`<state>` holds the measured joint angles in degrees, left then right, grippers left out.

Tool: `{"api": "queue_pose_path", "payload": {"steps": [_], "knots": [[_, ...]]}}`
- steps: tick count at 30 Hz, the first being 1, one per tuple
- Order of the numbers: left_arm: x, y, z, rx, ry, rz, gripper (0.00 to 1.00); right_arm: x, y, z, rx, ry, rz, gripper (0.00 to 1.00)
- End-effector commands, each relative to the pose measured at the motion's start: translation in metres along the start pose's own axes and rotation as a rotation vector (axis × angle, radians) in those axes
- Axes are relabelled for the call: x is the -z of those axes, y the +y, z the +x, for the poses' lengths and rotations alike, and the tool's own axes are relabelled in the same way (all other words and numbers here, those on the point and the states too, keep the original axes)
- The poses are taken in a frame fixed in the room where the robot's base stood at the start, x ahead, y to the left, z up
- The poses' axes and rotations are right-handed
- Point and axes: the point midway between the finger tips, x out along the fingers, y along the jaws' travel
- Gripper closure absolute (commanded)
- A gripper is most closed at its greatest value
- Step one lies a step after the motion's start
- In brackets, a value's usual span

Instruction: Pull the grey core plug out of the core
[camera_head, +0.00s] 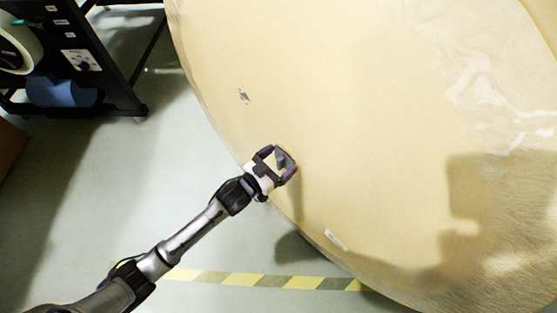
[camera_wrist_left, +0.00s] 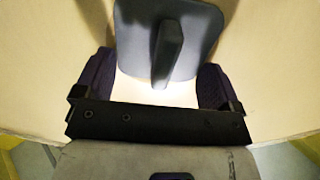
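The grey plug (camera_wrist_left: 185,15) fills the upper middle of the left wrist view as a rounded grey plate with a narrow raised grip (camera_wrist_left: 167,50) on it. A bright patch shows just below it. My left gripper (camera_head: 287,164) is over the lower left part of the big tan kraft roll (camera_head: 370,130) in the head view. Its two dark purple fingers stand wide apart, one on each side of the grip, with gaps between. A small grey part of the plug (camera_head: 281,158) shows between them. The core around the plug cannot be made out. My right gripper is out of view.
A dark rack (camera_head: 92,60) with a white roll and a blue item stands at the upper left. A yellow and grey striped floor band (camera_head: 245,280) runs below the arm. A small white label (camera_head: 335,239) is on the roll. Open floor lies left of it.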

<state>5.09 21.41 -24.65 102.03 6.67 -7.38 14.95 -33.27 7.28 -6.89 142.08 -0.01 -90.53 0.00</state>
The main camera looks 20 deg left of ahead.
Motion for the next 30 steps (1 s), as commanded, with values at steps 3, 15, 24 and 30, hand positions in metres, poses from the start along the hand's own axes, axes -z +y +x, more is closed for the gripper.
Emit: {"api": "queue_pose_path", "payload": {"steps": [3, 15, 24, 30], "knots": [[0.0, 0.0, 0.0, 0.0, 0.0, 0.0, 0.37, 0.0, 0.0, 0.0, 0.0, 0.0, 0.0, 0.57], [0.001, 0.0, -0.014, 0.0, -0.001, 0.0, 0.37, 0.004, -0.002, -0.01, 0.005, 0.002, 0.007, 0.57], [0.001, 0.0, -0.028, 0.0, -0.001, 0.0, 0.37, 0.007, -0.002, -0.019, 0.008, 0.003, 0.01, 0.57], [0.001, 0.0, -0.038, 0.0, -0.001, 0.0, 0.37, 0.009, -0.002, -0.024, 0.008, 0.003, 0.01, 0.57]]}}
